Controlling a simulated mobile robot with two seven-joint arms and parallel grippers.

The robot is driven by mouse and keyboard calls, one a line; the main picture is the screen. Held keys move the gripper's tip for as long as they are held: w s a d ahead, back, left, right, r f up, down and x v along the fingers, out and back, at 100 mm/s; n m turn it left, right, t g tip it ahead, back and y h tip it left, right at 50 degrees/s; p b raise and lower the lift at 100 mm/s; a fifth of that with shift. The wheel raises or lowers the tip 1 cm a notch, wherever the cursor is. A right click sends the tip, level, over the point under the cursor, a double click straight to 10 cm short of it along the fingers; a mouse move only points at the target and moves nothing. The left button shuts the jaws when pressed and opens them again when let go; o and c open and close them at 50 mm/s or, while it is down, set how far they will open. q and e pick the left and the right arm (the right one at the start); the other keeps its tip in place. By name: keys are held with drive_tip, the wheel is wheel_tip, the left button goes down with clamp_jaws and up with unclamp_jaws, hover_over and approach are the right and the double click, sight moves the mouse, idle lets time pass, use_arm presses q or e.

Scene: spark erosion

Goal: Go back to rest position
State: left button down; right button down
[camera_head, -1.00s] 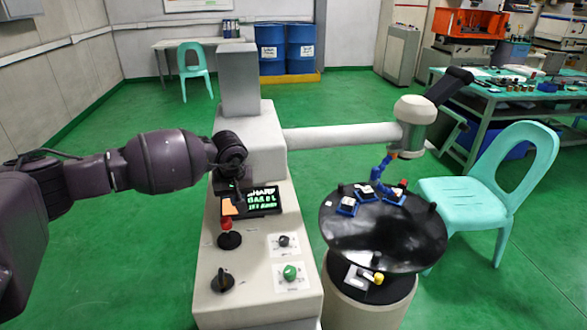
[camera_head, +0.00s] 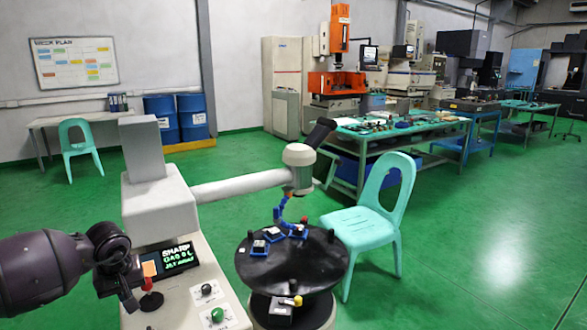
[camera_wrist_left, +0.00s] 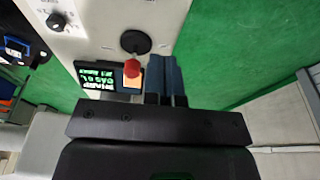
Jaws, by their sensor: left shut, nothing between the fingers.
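My left arm comes in from the left in the head view. My left gripper (camera_head: 128,296) is over the left edge of the machine's control panel (camera_head: 182,312), beside the red-knobbed lever (camera_head: 151,300). In the left wrist view its dark fingers (camera_wrist_left: 164,72) are together and hold nothing. They are close to the small screen with green text (camera_wrist_left: 98,78) and the red knob (camera_wrist_left: 132,67). I cannot tell whether they touch the panel. My right gripper is not in view.
A round black table (camera_head: 270,268) with small blue-based parts stands right of the panel, under the machine's arm (camera_head: 240,185). A turquoise chair (camera_head: 365,222) is behind it. Workbenches (camera_head: 400,128) and blue barrels (camera_head: 193,115) are at the back. The green floor at right is clear.

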use_arm(q)
drive_tip(key=d+r+n+t+h, duration=0.55)
drive_tip(key=d+n+h, duration=0.25)
drive_tip(key=d+n, duration=0.5)
drive_tip(key=d+r+n+t+h, duration=0.4)
drive_tip(key=d+r+n+h, duration=0.3)
drive_tip(key=d+n, duration=0.6)
drive_tip(key=s+a+f+n+t+y, duration=0.25)
drive_tip(key=f+n, duration=0.25)
drive_tip(key=n, duration=0.5)
drive_tip(key=s+a+f+n+t+y, duration=0.1)
drive_tip(key=s+a+f+n+y, duration=0.25)
drive_tip(key=f+n, duration=0.45)
drive_tip(key=s+a+f+n+t+y, duration=0.1)
drive_tip(key=s+a+f+n+y, duration=0.2)
drive_tip(key=n, duration=0.9)
drive_tip(key=s+a+f+n+g+y, duration=0.2)
drive_tip(key=s+a+f+n, duration=0.1)
drive_tip(key=s+f, duration=0.5)
drive_tip(key=s+a+f+n+g+y, duration=0.2)
drive_tip(key=s+f+n, duration=0.3)
drive_tip(key=s, duration=0.9)
wheel_tip(320, 180, down, 4)
drive_tip(key=shift+s+a+r+n+g+y, duration=0.15)
drive_tip(key=shift+a+n+g+y, duration=0.25)
drive_tip(key=shift+a, duration=0.45)
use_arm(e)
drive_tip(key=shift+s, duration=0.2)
